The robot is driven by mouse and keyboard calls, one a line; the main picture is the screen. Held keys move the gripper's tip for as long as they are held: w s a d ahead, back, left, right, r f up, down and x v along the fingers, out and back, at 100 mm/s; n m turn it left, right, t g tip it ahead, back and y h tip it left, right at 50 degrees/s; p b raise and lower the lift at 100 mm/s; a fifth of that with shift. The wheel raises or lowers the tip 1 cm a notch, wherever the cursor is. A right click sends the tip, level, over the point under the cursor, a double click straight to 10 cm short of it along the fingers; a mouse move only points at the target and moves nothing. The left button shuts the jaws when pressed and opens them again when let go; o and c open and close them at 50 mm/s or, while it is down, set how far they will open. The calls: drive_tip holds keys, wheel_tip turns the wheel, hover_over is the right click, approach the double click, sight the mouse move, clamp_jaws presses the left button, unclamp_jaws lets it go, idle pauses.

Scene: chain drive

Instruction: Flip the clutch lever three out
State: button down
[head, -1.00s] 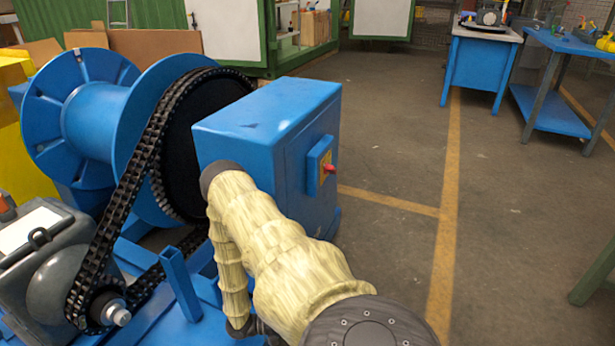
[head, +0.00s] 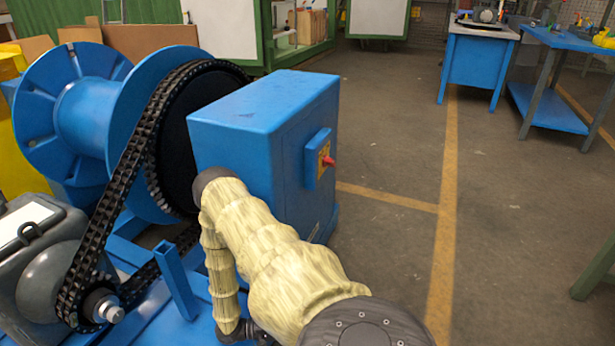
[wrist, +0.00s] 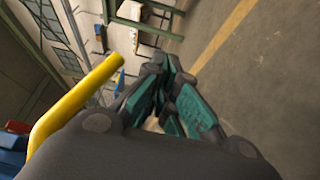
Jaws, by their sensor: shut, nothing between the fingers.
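My gripper (wrist: 166,72) shows only in the wrist view. Its dark fingers with green pads are closed together and hold nothing. A bent yellow bar (wrist: 76,104) with a rounded end runs close beside the gripper on the left, apart from the fingertips. It may be the clutch lever, but I cannot tell for sure. In the head view my arm hides the lower part of the machine, and no clutch lever can be made out. The large chain wheel (head: 178,135) and the chain (head: 128,163) stand beside the blue drum (head: 85,112).
A blue box (head: 262,120) with a red switch (head: 328,161) stands close beside my arm. A grey motor (head: 45,270) sits at the lower left. The floor to the right is open, with a blue workbench (head: 471,72) and a blue table (head: 548,106) farther back.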

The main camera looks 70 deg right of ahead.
drive_tip(key=v, duration=0.8)
drive_tip(key=shift+w+p, duration=0.2)
drive_tip(key=shift+p, duration=0.15)
drive_tip(key=shift+a+f, duration=0.1)
drive_tip(key=shift+f, duration=0.05)
